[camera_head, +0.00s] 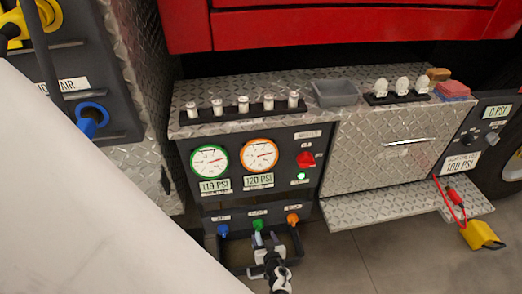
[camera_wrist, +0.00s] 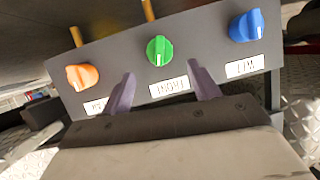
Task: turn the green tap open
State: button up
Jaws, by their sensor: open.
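The green tap (camera_wrist: 159,51) is a round knob with a raised grip on a dark panel (camera_wrist: 115,60), seen upside down in the wrist view. It sits between an orange tap (camera_wrist: 82,76) and a blue tap (camera_wrist: 246,26). In the head view the green tap (camera_head: 258,224) is at the lower middle, between the blue tap (camera_head: 223,230) and the orange tap (camera_head: 292,219). My gripper (camera_wrist: 158,88) is open, its two fingers apart on either side below the green tap and not around it. In the head view my gripper (camera_head: 265,240) is just in front of the green tap.
Above the taps are a green-ringed gauge (camera_head: 209,161), an orange-ringed gauge (camera_head: 260,154) and a red knob (camera_head: 306,159). A black tray (camera_head: 234,263) lies beneath the taps. A metal step (camera_head: 400,205) juts out at the right, and a yellow chock (camera_head: 481,236) is on the floor.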

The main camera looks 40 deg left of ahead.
jog(key=b+x, duration=0.3)
jog(key=x, duration=0.3)
jog(key=shift+w+a+f, duration=0.15)
jog(key=c, duration=1)
